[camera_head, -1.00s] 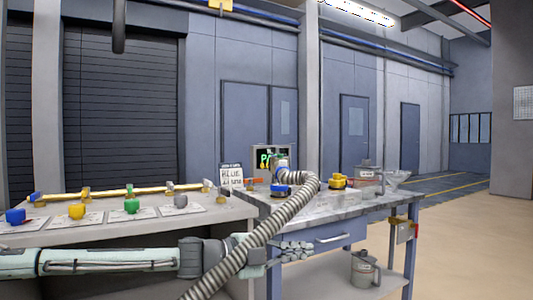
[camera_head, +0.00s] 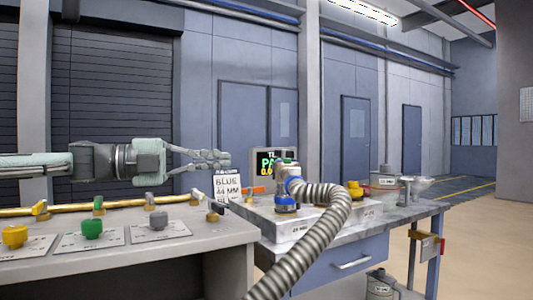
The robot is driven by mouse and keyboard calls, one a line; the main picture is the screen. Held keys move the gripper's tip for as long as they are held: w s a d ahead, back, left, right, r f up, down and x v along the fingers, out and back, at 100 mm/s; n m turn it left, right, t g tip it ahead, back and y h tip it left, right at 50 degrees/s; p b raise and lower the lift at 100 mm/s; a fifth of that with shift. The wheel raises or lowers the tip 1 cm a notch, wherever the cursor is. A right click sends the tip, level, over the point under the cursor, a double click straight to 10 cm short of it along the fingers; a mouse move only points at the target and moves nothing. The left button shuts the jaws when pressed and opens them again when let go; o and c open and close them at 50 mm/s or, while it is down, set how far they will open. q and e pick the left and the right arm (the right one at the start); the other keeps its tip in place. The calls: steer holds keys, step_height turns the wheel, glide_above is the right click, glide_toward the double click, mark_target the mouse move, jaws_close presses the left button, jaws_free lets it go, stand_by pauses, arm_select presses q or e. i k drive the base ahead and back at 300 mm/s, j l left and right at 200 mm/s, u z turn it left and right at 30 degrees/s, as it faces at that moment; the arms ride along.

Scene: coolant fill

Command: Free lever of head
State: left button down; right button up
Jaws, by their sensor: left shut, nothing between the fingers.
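The fill head (camera_head: 287,188) stands upright on a pale block on the marble-topped bench, with a blue band and a thick ribbed hose (camera_head: 325,225) curving off it to the right and down. A short orange-red bar (camera_head: 254,190) lies left of the head; I cannot tell whether it is the head's lever. My left gripper (camera_head: 226,160) comes in from the left, shut and empty. In the picture it is left of the head and higher, apart from it, just over the sign. My right gripper is not in view.
A white sign reading "BLUE 44 MM" (camera_head: 227,187) stands under my left fingers, and a display (camera_head: 273,160) is behind the head. Yellow, green and grey couplings (camera_head: 92,229) sit on the left bench. A metal can (camera_head: 384,184) and a funnel (camera_head: 417,188) stand at right.

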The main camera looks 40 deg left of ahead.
mark_target(283, 153)
steer(key=i+j, duration=0.3)
steer(key=j, duration=0.15)
steer(key=i+j, duration=0.3)
steer(key=j, duration=0.1)
